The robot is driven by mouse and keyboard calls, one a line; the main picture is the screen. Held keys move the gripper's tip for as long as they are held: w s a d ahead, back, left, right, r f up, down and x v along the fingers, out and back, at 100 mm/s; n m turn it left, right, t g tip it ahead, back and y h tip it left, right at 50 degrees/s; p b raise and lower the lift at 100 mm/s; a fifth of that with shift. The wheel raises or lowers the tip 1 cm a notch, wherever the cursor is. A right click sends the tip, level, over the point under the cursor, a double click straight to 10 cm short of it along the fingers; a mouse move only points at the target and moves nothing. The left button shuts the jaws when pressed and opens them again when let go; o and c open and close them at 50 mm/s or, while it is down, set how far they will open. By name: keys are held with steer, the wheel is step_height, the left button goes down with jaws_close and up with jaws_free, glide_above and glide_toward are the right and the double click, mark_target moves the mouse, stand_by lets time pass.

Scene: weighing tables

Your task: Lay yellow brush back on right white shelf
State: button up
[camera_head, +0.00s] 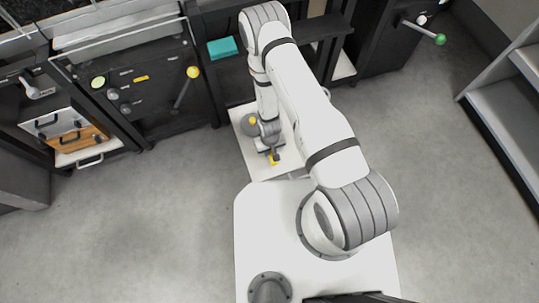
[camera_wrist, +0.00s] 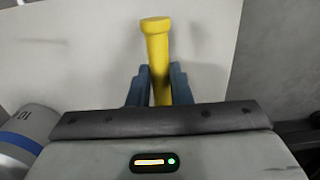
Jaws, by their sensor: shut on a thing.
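The yellow brush (camera_wrist: 158,45) shows in the wrist view as a yellow handle with a wider round end, standing up between my fingers. My gripper (camera_wrist: 160,88) is shut on it with its two blue-grey fingers. In the head view a small yellow part of the brush (camera_head: 275,160) shows at my gripper (camera_head: 270,150). My gripper is over a white shelf (camera_head: 290,172) in front of the dark cabinets; the shelf fills the upper left of the wrist view (camera_wrist: 70,60). I cannot tell whether the brush touches the shelf. Its lower part is hidden by my gripper.
A grey cylinder marked 10 with a blue band (camera_wrist: 25,135) is close on the left in the wrist view. A teal block (camera_head: 222,48) lies behind the shelf. Another white shelf (camera_head: 75,157) is at the left. The grey floor is clear on both sides.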

mark_target(270, 152)
steer(key=shift+f+b, duration=0.55)
steer(key=shift+f, duration=1.3)
steer(key=shift+f, duration=0.2)
steer(key=o, duration=0.8)
steer(key=shift+r, duration=0.1)
steer(key=shift+c, duration=0.2)
